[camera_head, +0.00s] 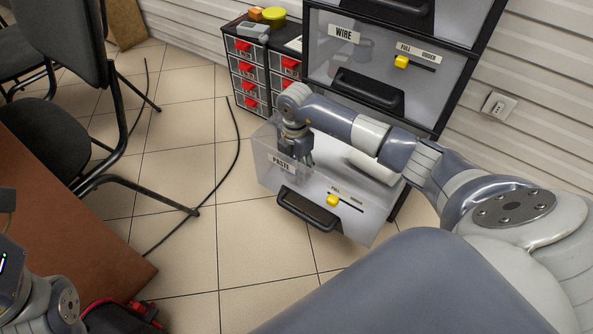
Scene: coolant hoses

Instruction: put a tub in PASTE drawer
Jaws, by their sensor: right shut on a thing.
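The PASTE drawer (345,222) is pulled open low in the cabinet. Its clear front carries a PASTE label, a black handle (307,211) and a yellow slider (332,200). My right gripper (296,163) points down into the drawer's left part, just behind the front panel. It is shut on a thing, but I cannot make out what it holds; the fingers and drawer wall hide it. No tub shows clearly. My left arm shows only in part at the lower left, and its gripper is out of view.
The WIRE drawer (350,45) above is shut. A small cabinet with red-handled drawers (244,69) stands to the left, with a yellow round item (273,14) on top. A white rounded thing (375,168) lies in the PASTE drawer. Chairs and a brown tabletop (75,220) are at left.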

